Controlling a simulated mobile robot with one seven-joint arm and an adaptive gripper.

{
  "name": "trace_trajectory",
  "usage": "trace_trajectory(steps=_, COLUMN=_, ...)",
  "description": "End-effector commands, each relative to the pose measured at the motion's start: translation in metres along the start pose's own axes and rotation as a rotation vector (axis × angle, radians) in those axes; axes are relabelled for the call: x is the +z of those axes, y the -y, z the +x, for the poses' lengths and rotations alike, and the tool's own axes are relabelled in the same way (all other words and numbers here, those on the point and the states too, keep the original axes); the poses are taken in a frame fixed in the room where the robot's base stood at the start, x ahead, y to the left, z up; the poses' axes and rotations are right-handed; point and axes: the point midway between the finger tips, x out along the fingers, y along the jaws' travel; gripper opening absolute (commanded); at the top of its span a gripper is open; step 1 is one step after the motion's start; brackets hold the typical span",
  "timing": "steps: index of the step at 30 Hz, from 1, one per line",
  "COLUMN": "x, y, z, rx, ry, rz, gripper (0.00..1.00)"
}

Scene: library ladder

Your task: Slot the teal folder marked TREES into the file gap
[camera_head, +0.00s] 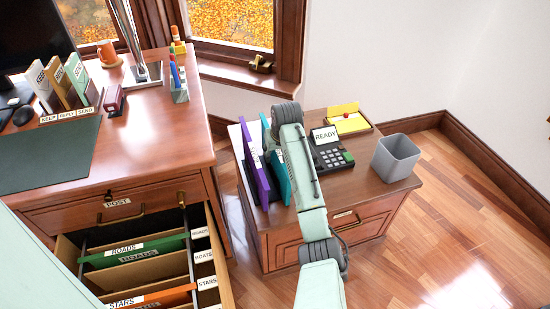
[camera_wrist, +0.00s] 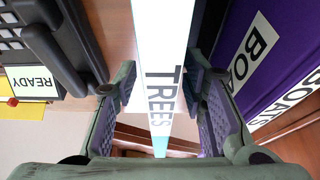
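The teal folder (camera_head: 284,180) stands upright on the low cabinet, partly hidden by my arm. In the wrist view its pale spine marked TREES (camera_wrist: 162,45) runs between my fingers. My gripper (camera_wrist: 162,85) is open around this spine, with a finger on each side; whether a pad touches it I cannot tell. My fingertips are hidden in the head view. The open drawer holds a green folder marked ROADS (camera_head: 130,250) and an orange folder marked STARS (camera_head: 150,297). A space (camera_head: 150,269) lies between them, beside a rail label that seems to read BOATS (camera_head: 203,256).
A purple folder (camera_head: 254,165), marked BOATS in the wrist view (camera_wrist: 268,75), stands left of the teal one. A phone marked READY (camera_head: 330,152) is close on the right, with a yellow note tray (camera_head: 348,122) behind. A grey bin (camera_head: 395,158) stands farther right.

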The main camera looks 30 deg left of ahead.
Motion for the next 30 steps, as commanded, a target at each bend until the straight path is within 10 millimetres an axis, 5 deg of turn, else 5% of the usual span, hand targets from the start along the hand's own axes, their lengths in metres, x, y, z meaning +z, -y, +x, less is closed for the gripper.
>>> trace_trajectory(steps=12, x=0.0, y=0.001, z=0.019, rx=0.001, ry=-0.001, rz=-0.001, gripper=0.38)
trace_trajectory(steps=30, x=0.0, y=0.001, z=0.019, rx=0.001, ry=-0.001, rz=-0.001, gripper=0.0)
